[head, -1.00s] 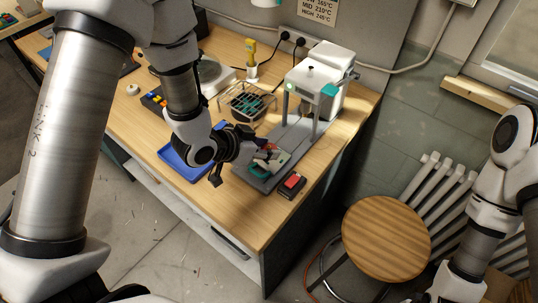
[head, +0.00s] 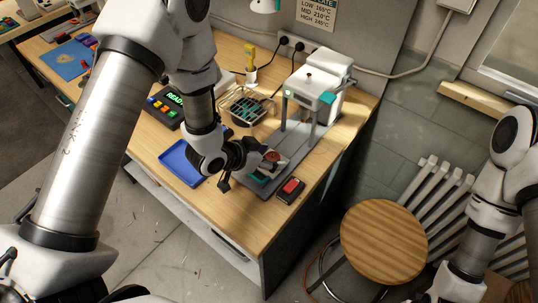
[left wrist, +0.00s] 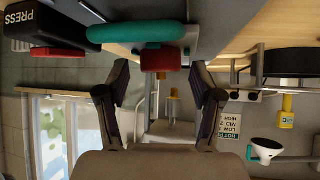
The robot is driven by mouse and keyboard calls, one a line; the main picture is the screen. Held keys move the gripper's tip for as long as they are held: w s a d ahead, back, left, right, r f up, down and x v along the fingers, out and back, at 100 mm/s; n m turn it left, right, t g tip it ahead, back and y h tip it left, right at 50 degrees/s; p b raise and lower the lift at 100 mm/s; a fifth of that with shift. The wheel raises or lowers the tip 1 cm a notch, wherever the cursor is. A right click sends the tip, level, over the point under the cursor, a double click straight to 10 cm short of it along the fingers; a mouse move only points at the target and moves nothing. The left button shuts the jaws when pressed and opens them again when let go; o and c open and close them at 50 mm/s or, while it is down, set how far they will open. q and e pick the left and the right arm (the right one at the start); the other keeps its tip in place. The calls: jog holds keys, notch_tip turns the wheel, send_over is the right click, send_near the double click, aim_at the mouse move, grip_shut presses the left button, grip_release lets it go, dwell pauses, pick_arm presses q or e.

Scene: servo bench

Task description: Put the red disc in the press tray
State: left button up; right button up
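The red disc (head: 272,156) sits at the press tray (head: 271,170), just off the fingers of my left gripper (head: 247,163). It seems to rest on the tray, but its underside is not clear. In the left wrist view the red disc (left wrist: 160,60) is seen edge-on between and beyond my left gripper's fingertips (left wrist: 162,78). The fingers are spread, with a gap on both sides of the disc. The tray's teal handle (left wrist: 138,32) shows close by. My right gripper is outside the view; only the right arm shows.
The press (head: 313,88) stands behind the tray. A red-button box (head: 291,189) is at the bench's front edge. An empty blue tray (head: 180,163) lies left of my gripper. A wire basket (head: 247,107) and a READY panel (head: 163,108) are farther back. A stool (head: 397,243) stands right.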

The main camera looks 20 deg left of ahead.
pick_arm(q)
jog(key=shift+r, duration=0.25)
jog(key=b+v, duration=0.1)
jog(key=v, duration=0.6)
jog(key=shift+s+a, duration=0.1)
jog(key=shift+a, duration=0.05)
jog(key=p+v, duration=0.3)
jog(key=v, duration=0.1)
jog(key=shift+s+a+r+p, duration=0.1)
jog(key=shift+s+r+p, duration=0.15)
jog(key=shift+p, duration=0.1)
jog(key=shift+f, duration=0.1)
